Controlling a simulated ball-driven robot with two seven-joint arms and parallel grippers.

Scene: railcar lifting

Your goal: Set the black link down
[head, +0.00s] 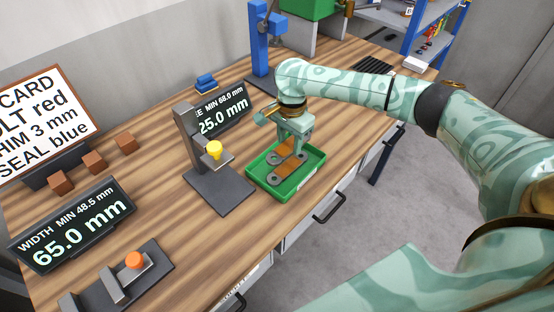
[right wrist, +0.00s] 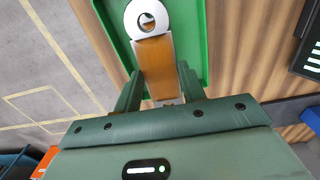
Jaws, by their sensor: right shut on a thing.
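My right gripper (head: 297,140) is over the green tray (head: 252,178), pointing down. In the right wrist view its two fingers (right wrist: 160,88) are shut on a link (right wrist: 155,52). This link has a pale round eye with a hole and an orange-brown middle; no black shows on it there. In the head view, links with orange-brown middles and dark grey round ends (head: 284,168) lie low in the tray, partly hidden by the gripper. I cannot tell whether the held link touches the tray floor. The tray (right wrist: 108,20) also shows in the right wrist view. My left gripper is out of view.
A dark gauge stand with a yellow knob (head: 214,149) is just left of the tray. Another gauge with an orange knob (head: 134,260) sits at front left. Displays, brown blocks (head: 94,161) and a blue stand (head: 260,50) are around. Bare wood lies between the gauges.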

